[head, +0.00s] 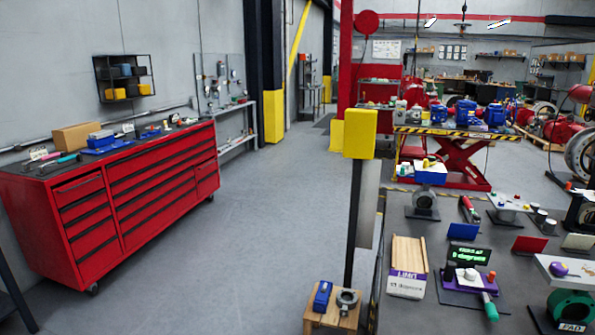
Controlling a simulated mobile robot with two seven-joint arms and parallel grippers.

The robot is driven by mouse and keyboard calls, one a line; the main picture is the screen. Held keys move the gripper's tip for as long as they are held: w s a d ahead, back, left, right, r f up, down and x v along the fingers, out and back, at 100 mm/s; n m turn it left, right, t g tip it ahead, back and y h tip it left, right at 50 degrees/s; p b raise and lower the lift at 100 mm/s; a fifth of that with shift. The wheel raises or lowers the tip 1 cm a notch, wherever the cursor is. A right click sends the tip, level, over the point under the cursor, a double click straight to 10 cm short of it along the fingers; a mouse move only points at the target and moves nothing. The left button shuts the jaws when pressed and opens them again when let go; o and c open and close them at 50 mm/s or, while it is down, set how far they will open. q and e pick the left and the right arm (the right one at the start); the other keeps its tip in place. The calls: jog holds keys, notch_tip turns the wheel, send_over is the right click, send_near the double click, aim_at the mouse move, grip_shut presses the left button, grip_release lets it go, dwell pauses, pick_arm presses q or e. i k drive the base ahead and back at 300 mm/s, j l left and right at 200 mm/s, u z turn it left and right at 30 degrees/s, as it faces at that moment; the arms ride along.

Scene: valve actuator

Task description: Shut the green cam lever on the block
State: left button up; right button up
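A green handle (490,306) sticks out toward the front from a low purple block (487,286) on the dark bench at the lower right. It looks like the cam lever, though its joint to the block is too small to make out. An orange-tipped peg (491,276) and pale round parts (466,274) stand by the block. A black display with green text (467,254) stands just behind it. Neither of my grippers is in view.
The dark bench (520,270) also holds a wooden-lidded box (408,267), a red-handled tool (469,209) and a green ring-shaped valve body (571,306). A yellow-topped post (360,148) and small wooden stool (332,318) stand left of it. Open floor lies toward the red cabinet (120,195).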

aim_at(485, 299)
jog(key=z, duration=1.25)
